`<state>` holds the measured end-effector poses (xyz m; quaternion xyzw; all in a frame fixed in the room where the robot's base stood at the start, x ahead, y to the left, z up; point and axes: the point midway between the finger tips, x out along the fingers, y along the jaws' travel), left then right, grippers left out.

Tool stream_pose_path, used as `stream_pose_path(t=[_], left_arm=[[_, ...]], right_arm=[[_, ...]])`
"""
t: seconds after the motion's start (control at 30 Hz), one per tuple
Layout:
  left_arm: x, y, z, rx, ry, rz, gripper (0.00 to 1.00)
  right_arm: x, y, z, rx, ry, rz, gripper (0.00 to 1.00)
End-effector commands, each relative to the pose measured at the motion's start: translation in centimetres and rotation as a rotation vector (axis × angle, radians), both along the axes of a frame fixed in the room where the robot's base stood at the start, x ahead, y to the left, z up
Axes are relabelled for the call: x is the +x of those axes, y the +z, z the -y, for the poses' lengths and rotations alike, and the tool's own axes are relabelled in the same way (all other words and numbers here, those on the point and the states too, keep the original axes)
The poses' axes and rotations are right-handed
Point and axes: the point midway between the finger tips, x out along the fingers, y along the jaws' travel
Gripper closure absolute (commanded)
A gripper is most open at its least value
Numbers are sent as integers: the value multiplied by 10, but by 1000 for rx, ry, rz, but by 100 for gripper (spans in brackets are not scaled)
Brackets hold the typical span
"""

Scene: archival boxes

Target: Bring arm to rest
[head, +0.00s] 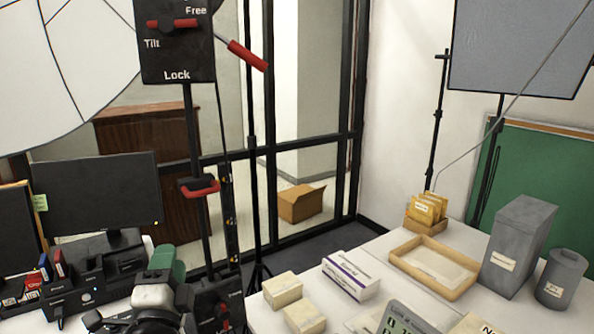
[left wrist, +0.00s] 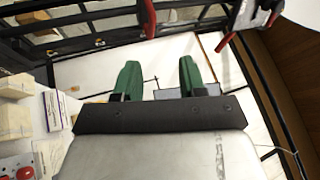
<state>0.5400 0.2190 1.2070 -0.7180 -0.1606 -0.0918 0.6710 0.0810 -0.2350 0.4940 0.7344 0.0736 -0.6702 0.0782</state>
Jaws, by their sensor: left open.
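My left gripper (head: 166,260) is low in the head view, left of centre, with green fingers and a pale body. It is above the near edge of the left desk, in front of the monitor. In the left wrist view the two green fingers (left wrist: 160,78) stand apart with nothing between them. My right gripper is in neither view.
The right table holds cream boxes (head: 282,289), a white-purple box (head: 351,275), a wooden tray (head: 398,263), an envelope holder (head: 424,226), a grey box (head: 514,247) and a grey canister (head: 562,277). A monitor (head: 98,192) and black stand (head: 194,140) are near the left gripper.

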Motion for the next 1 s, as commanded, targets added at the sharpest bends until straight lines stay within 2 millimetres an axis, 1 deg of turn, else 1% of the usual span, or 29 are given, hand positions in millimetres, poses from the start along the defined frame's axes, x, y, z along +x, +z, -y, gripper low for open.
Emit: stream_pose_path(t=[0.03, 0.07, 0.1, 0.17, 0.2, 0.27, 0.3, 0.33, 0.4, 0.53, 0.7, 0.83, 0.9, 1.0], left_arm=[[-13, -39, -7, -154, 8, -122, 59], [-21, -60, -11, -245, 19, -192, 59], [-34, -88, -15, -362, 37, -285, 59], [-56, -128, -18, -529, 71, -422, 59], [-73, -152, -19, -634, 100, -512, 59], [-100, -185, -18, -772, 148, -634, 59], [-117, -202, -17, -850, 179, -706, 59], [-129, -213, -16, -901, 202, -756, 59], [-156, -234, -12, -1005, 255, -855, 59], [-201, -261, -5, -1151, 346, -1008, 59], [-253, -282, 5, -1297, 459, -1176, 59], [-293, -291, 13, -1389, 551, -1295, 59], [-284, -311, 13, -1383, 554, -1296, 59], [-277, -337, 14, -1378, 560, -1305, 59]], right_arm=[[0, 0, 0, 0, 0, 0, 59], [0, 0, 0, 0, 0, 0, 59], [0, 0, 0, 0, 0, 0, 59], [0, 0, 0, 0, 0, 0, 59], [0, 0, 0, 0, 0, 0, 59], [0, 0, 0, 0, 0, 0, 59], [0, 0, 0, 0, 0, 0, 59], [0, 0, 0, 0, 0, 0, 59], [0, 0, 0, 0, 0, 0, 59], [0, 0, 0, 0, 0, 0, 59], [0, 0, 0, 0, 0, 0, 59], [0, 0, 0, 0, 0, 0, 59], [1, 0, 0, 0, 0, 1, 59], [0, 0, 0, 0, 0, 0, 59]])
